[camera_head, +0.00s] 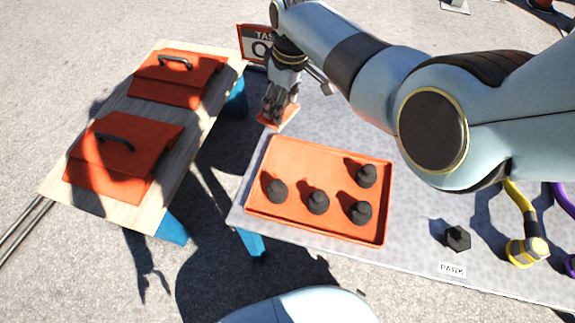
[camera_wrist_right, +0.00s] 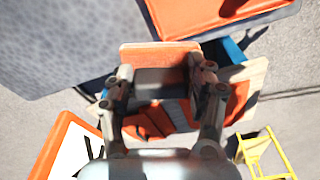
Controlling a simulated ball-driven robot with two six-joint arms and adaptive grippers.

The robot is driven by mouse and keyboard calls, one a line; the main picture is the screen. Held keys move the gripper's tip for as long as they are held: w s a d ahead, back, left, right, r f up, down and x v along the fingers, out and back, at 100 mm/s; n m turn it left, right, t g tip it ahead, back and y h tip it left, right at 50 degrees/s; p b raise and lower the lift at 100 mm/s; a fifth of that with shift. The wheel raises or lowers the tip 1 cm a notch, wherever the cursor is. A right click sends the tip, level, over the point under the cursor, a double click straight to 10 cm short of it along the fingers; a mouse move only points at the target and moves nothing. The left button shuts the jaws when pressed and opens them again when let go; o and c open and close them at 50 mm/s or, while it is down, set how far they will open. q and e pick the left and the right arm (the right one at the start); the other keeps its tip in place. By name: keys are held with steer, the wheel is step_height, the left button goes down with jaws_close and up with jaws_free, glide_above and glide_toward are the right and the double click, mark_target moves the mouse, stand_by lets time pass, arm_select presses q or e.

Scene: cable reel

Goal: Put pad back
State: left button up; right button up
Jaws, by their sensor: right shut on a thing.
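My right gripper (camera_head: 277,108) is at the left edge of the grey table, behind the orange tray. It is shut on a flat orange pad (camera_head: 287,117), partly hidden by the fingers in the head view. In the right wrist view the pad (camera_wrist_right: 158,52) shows as an orange panel with a grey block between the fingers of the right gripper (camera_wrist_right: 162,85). I cannot tell whether the pad touches the table. My left gripper is not in view.
The orange tray (camera_head: 275,222) holds several black knobs. Another black knob (camera_head: 457,238) stands on the grey table (camera_head: 415,225) near the PARK label (camera_head: 452,269). A yellow hooked piece (camera_head: 527,250) is to its right. Two red lidded boxes (camera_head: 178,78) (camera_head: 120,155) sit on a wooden bench (camera_head: 53,189) at left.

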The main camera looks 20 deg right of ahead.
steer(key=w+a+r+n+b, duration=0.1)
steer(key=w+a+r+n, duration=0.15)
steer(key=a+n, duration=0.2)
steer(key=shift+m, duration=0.45)
steer(key=s+d+f, duration=0.1)
steer(key=s+f, duration=0.1)
steer(key=s, duration=0.1)
steer(key=s+d+f, duration=0.2)
steer(key=s+f, duration=0.1)
steer(key=s+d+f, duration=0.1)
steer(key=s+f, duration=0.1)
steer(key=s, duration=0.1)
steer(key=shift+s+d+f, duration=0.15)
steer(key=shift+s+d, duration=0.05)
steer(key=shift+d, duration=0.2)
step_height(320, 180, down, 4)
steer(key=shift+s+f+b, duration=0.1)
steer(key=shift+s+b, duration=0.05)
steer(key=shift+b, duration=0.75)
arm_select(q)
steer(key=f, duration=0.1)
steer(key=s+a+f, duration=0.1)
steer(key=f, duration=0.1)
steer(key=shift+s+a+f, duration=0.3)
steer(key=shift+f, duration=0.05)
arm_select(e)
steer(key=o, duration=1.2)
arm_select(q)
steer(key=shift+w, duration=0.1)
